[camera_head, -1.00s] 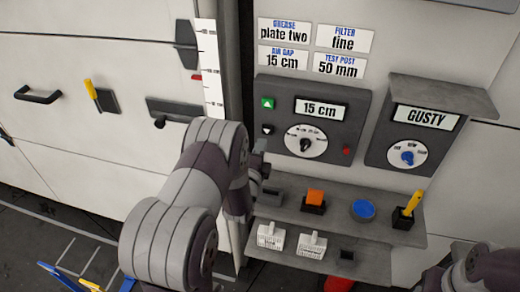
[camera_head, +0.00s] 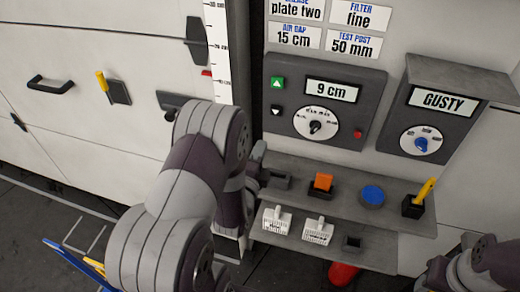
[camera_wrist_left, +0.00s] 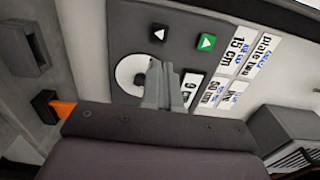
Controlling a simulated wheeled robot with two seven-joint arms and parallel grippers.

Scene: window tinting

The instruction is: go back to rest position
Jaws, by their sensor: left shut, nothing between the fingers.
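My left gripper (camera_head: 258,156) is mostly hidden behind my own arm in the head view, just left of the control panel and shelf. In the left wrist view, its fingers (camera_wrist_left: 159,84) are together and empty, in front of the dark control panel (camera_wrist_left: 108,42). The panel also shows in the head view (camera_head: 345,133). It has a white dial (camera_head: 316,122), a "9 cm" display (camera_head: 332,92), and a green up button (camera_head: 277,83). Part of my right arm shows at the bottom right; its gripper is out of frame.
A shelf (camera_head: 335,200) below the panel holds an orange block (camera_head: 322,182), a blue disc (camera_head: 372,195), a yellow-handled tool (camera_head: 425,190) and white pieces (camera_head: 277,219). A "GUSTY" box (camera_head: 440,110) juts out at right. A ruler (camera_head: 217,50) stands left of the panel.

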